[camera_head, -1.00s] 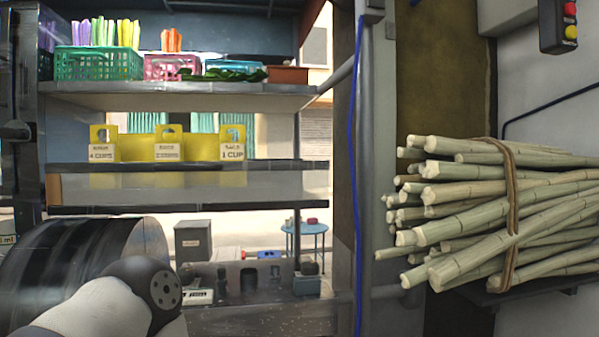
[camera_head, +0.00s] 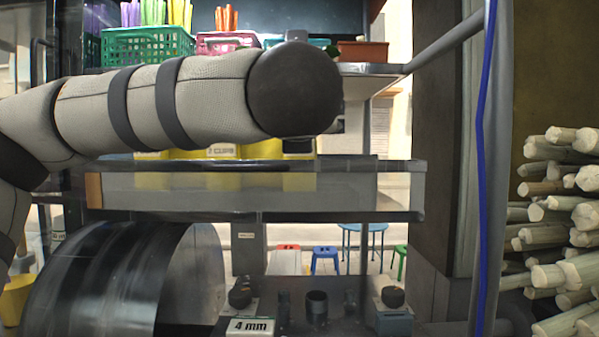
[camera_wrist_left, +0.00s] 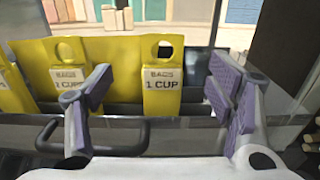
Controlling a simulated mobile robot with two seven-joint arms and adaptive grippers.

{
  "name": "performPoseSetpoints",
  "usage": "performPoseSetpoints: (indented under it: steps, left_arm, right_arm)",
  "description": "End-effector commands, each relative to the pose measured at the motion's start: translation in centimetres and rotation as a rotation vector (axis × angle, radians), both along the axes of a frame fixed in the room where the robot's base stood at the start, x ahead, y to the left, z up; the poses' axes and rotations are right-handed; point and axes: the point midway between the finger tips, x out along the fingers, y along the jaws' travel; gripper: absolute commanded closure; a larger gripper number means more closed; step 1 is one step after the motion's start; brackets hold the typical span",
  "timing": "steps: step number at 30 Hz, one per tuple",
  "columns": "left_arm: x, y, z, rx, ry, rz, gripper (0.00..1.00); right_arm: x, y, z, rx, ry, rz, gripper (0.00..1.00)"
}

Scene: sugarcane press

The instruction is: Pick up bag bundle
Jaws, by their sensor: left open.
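A yellow bag bundle labelled "BAGS 1 CUP" (camera_wrist_left: 161,95), with a round hole in its top, hangs upright on the rack in the left wrist view. My left gripper (camera_wrist_left: 160,82) is open and empty, its purple-padded fingers on either side of this bundle in the picture, apart from it. Another yellow bundle (camera_wrist_left: 58,62) is left of it, its label partly covered by the left finger. In the head view my left arm crosses in front of the rack. Only the lower parts of yellow bundles (camera_head: 222,152) show below it, and the gripper is hidden.
A shelf above holds a green basket (camera_head: 150,45), a pink basket (camera_head: 215,42) and a brown box (camera_head: 362,51). A metal ledge (camera_head: 250,165) runs under the bundles. A post with a blue cable (camera_head: 485,150) and sugarcane stalks (camera_head: 560,230) stand at the right.

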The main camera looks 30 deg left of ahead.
Motion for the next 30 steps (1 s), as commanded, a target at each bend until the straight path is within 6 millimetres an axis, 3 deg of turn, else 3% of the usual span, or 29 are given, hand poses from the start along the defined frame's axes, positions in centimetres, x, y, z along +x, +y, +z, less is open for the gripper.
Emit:
performPoseSetpoints:
  steps: [3,15,23,24,30]
  left_arm:
    - [2.5,1.5,-0.3,-0.001,0.007,0.004,0.25]
    - [8.0,4.7,-0.9,0.003,0.005,0.001,0.25]
    - [8.7,5.0,-0.9,0.006,0.004,-0.001,0.25]
    - [8.7,5.0,-0.9,0.005,0.005,-0.001,0.27]
    - [8.7,5.0,-0.9,0.005,0.005,-0.001,0.73]
  right_arm:
    - [-0.1,0.0,0.0,0.000,0.003,0.000,1.00]
    - [0.1,0.0,0.0,0.000,-0.002,0.000,1.00]
    - [0.1,0.0,0.1,0.000,-0.003,0.000,1.00]
    - [0.1,0.0,0.1,0.000,-0.003,0.000,1.00]
    - [0.1,0.0,0.0,0.000,-0.003,0.000,1.00]
